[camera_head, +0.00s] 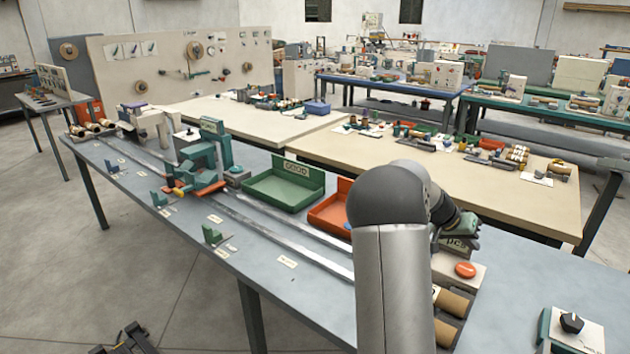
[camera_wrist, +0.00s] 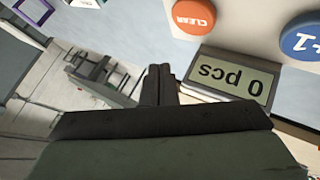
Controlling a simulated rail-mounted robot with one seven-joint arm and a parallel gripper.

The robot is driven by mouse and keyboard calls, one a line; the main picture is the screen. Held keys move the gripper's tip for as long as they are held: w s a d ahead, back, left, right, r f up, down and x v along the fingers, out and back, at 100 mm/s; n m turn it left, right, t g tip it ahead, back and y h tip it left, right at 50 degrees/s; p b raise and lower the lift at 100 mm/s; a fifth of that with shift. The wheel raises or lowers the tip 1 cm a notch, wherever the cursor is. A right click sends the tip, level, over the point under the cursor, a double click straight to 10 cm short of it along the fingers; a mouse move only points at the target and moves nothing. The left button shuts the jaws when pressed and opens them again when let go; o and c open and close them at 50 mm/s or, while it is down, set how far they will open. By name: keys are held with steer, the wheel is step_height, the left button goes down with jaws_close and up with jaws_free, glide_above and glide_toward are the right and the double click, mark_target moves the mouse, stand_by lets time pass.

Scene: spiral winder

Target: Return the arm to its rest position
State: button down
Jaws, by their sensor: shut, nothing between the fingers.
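My gripper (camera_wrist: 158,76) shows in the wrist view as two dark fingers pressed together with nothing between them. It is beside a counter box whose display (camera_wrist: 233,84) reads "0 pcs". The orange CLEAR button (camera_wrist: 194,16) and the blue +1 button (camera_wrist: 302,40) are close by in that view, apart from the fingers. In the head view my arm stands at the right of centre and reaches over the bench, bent toward the counter.
The blue-grey bench (camera_head: 560,290) carries a green GOOD tray (camera_head: 290,172), an orange tray (camera_head: 328,212) and a winder (camera_head: 198,160) on long rails. Wooden rolls (camera_head: 452,302) lie near my arm. A knob box (camera_head: 577,330) stands at the right front.

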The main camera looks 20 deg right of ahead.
steer(key=s+a+r+n+t+y, duration=0.1)
steer(key=a+n+t+y, duration=0.15)
steer(key=a, duration=1.15)
steer(key=s+a+n+t+y, duration=0.1)
steer(key=s+a+n+y, duration=0.2)
steer(key=a, duration=1.2)
steer(key=s+a+n+y, duration=0.1)
steer(key=s+a+n, duration=0.2)
steer(key=s+a, duration=0.3)
steer(key=s+a+n+y+p, duration=0.1)
steer(key=s+a+n, duration=0.3)
steer(key=a, duration=0.9)
steer(key=s+y, duration=0.1)
steer(key=s, duration=0.2)
steer(key=shift+s+a, duration=0.15)
steer(key=shift+a, duration=0.2)
steer(key=shift+n+y, duration=0.25)
